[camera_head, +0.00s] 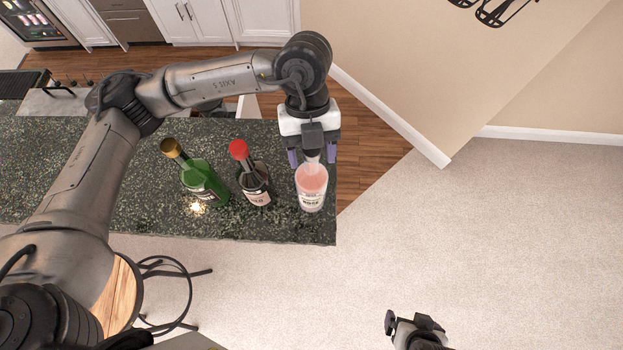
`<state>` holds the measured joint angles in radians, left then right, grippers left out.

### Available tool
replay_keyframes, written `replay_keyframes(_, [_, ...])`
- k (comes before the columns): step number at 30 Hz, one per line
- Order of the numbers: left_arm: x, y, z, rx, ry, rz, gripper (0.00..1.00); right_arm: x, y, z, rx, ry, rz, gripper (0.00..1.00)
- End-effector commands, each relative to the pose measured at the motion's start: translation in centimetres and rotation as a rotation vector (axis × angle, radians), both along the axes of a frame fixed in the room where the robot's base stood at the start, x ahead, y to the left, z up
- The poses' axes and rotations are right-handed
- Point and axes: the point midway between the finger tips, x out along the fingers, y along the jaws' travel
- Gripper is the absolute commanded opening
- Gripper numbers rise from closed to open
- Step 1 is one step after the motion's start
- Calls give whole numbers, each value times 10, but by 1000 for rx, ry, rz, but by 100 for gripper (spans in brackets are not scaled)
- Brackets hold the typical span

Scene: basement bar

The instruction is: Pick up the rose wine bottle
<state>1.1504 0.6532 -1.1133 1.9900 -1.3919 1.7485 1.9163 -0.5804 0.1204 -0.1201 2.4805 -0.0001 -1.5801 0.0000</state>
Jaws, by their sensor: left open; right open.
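The rose wine bottle (312,183), pink with a white label, stands near the right end of the dark granite counter (140,215). My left gripper (312,157) is over the top of this bottle, with its purple-tipped fingers open on either side of the bottle's neck. The gripper body hides part of the neck, and I cannot tell whether the fingers touch it. My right gripper (415,325) is at the bottom edge, over the carpet, far from the bottle, and only partly in view.
A dark bottle with a red cap (256,187) stands just left of the rose bottle. A green bottle (203,182) stands further left. A round wooden stool (122,290) is in front of the counter. The carpet at right is clear.

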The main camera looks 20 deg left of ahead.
Motion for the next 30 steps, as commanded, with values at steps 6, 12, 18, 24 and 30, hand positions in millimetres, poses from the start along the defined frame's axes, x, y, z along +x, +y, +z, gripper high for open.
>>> replay_keyframes(6, [0, 0, 0, 0, 0, 0, 53, 0, 0, 0, 2, 0, -2, 96])
replay_keyframes(12, [0, 0, 0, 0, -1, 0, 34, 0, 1, 0, 2, 0, -1, 96])
replay_keyframes(18, [0, 0, 0, 1, -1, 0, 15, 0, 1, -1, 1, 1, -2, 96])
replay_keyframes(24, [0, 0, 0, 1, -1, 0, 0, 0, 0, -1, 1, 1, -2, 96])
replay_keyframes(30, [0, 0, 0, 1, -1, 0, 0, 0, 0, -1, 1, 1, -2, 96])
